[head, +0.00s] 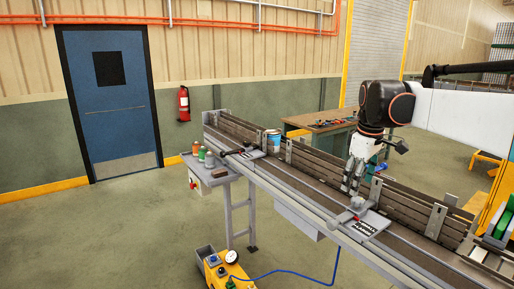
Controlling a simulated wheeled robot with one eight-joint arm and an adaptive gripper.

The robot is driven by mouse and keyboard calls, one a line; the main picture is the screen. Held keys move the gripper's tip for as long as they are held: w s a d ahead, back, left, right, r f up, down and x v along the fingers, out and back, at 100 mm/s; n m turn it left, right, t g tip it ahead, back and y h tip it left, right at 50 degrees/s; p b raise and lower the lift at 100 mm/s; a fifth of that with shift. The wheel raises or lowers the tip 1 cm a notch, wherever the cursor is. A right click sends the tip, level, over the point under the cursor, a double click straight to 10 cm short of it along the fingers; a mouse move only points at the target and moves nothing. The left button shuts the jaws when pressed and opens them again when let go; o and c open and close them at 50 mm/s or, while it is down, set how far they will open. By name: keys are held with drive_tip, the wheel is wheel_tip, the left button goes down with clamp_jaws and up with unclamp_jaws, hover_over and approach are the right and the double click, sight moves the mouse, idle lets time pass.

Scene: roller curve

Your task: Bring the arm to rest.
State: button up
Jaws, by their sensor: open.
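My gripper (349,182) hangs over the conveyor (310,190), pointing down, with its fingers apart and nothing seen between them. My arm reaches in from the right edge in the head view, with a dark wrist and a white link. The fingertips are close above the belt or its back guard rail; I cannot tell whether they touch. The part of the belt behind the fingers is hidden.
A blue and white can (273,141) is at the conveyor's far side. A side shelf (217,176) holds several bottles. A workbench (305,122) with tools stands behind. A yellow machine (218,268) with a blue hose is on the floor. The floor at left is clear.

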drive_tip(key=s+a+f+m+t+b, duration=0.1)
drive_tip(key=s+a+f+m+b, duration=0.1)
drive_tip(key=s+f, duration=0.5)
drive_tip(key=s+a+f+m+t+b, duration=0.2)
drive_tip(key=s+f+b, duration=0.3)
drive_tip(key=s, duration=0.8)
drive_tip(key=s+a+f+m+t+b, duration=0.1)
drive_tip(key=s+a+f+m+b, duration=0.3)
drive_tip(key=s+f, duration=0.6)
drive_tip(key=shift+s+a+f+t, duration=0.25)
drive_tip(key=shift+f+t, duration=0.15)
drive_tip(key=shift+f, duration=0.2)
